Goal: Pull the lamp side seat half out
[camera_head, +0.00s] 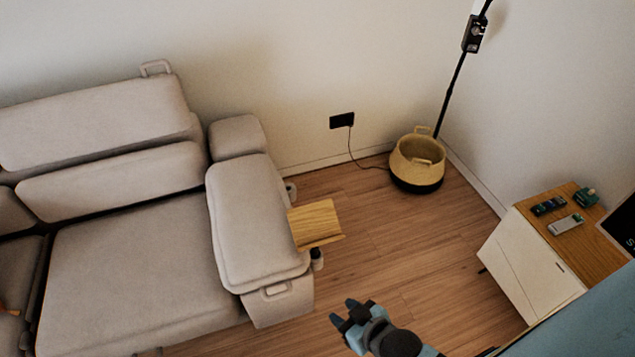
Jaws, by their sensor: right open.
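The lamp side seat (135,270) is the wide beige-grey cushion of the sofa, in the lower left of the head view, beside the armrest (250,220). Its lower edge runs near the bottom of the picture, so its front is only partly seen. I cannot tell how far it is slid out. A loop handle (276,290) sits on the front end of the armrest. My right gripper (345,312) is open and empty above the floor, to the right of the sofa and apart from it. My left gripper is not in view.
A small wooden tray (316,224) juts from the armrest's right side. A woven basket (417,162) stands by the lamp pole (452,95) in the corner. A white cabinet (531,262) with small devices on top is at right. The wooden floor (400,240) between is clear.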

